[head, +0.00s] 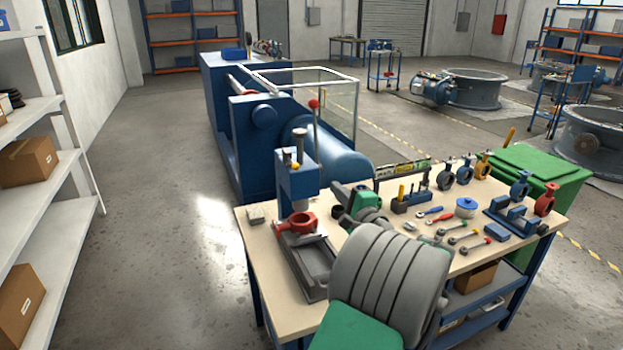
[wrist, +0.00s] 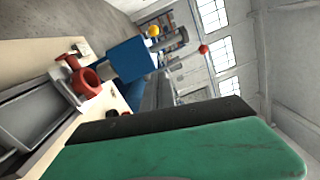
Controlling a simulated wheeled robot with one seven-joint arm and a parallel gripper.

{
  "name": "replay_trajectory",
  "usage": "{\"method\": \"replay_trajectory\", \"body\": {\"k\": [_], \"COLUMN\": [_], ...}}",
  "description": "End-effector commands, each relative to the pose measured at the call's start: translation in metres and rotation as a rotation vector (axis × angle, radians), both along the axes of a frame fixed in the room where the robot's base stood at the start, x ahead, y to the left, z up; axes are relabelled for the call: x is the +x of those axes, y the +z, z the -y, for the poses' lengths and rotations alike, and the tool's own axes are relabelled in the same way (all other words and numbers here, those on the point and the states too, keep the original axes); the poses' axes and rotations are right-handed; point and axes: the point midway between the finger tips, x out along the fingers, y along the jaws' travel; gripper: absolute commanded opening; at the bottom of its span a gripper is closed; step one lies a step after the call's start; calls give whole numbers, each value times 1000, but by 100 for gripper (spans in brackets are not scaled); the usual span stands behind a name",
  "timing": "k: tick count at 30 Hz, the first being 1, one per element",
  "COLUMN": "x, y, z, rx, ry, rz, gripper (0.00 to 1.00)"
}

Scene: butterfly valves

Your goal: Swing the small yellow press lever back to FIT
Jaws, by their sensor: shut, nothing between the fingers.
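The blue press (head: 297,182) stands at the left end of the workbench, with a red valve body (head: 300,222) under its ram. A rod with a red ball knob (head: 314,103) rises beside the press head. In the wrist view a small yellow knob (wrist: 153,31) shows at the blue press head (wrist: 132,58), with the red ball (wrist: 203,48) to its right. I cannot make out the yellow lever's arm or any FIT marking. My gripper (head: 343,197) is shut and empty, just right of the press in the head view. It looks apart from the lever. My arm hides part of the bench.
The bench top (head: 262,238) holds hand tools, small valve bodies and a blue vice (head: 515,215) to the right. A large blue machine (head: 240,130) stands behind. A green bin (head: 540,165) is at the right. Shelves (head: 50,150) stand at the left, with open floor between.

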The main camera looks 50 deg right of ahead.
Motion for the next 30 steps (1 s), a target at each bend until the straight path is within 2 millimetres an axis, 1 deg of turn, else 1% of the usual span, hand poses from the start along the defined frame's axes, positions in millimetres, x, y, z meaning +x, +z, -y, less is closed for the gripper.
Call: {"method": "replay_trajectory", "body": {"k": [2,5,16,18,21,25,30], "x": [3,17,89,97,106,112,113], "y": [3,4,8,14,16,15,14], "z": [4,10,47,36,26,18,17], "rx": [2,2,1,0,0,0,-1], "ry": [-3,0,3,1,1,-1,-2], "rz": [9,7,4,4,4,3,2], "gripper": [0,0,0,0,0,0,0]}}
